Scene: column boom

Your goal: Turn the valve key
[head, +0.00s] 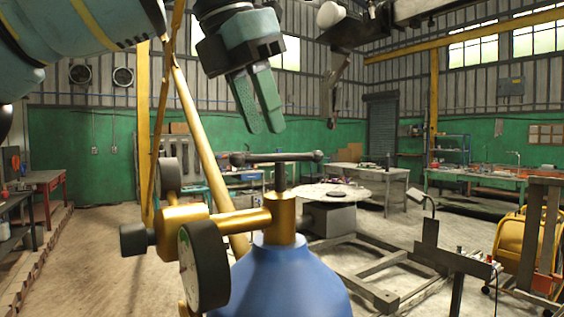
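The valve key is a dark T-handle (278,157) with rounded ends, lying crosswise on a short upright stem. The stem rises from a brass valve body (281,215) on top of a blue gas cylinder (280,285). Two round dark-rimmed gauges sit on the brass fitting, the nearer one (206,268) at lower left. My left gripper (264,131) reaches down from above, its green fingers slightly apart with nothing between them. The fingertips are above the T-handle and apart from it. My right gripper is not in view.
A yellow slanted post (200,140) stands behind the valve. A round-topped table (330,195) and a metal floor frame (390,270) are behind to the right. A yellow cart (512,250) is at far right.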

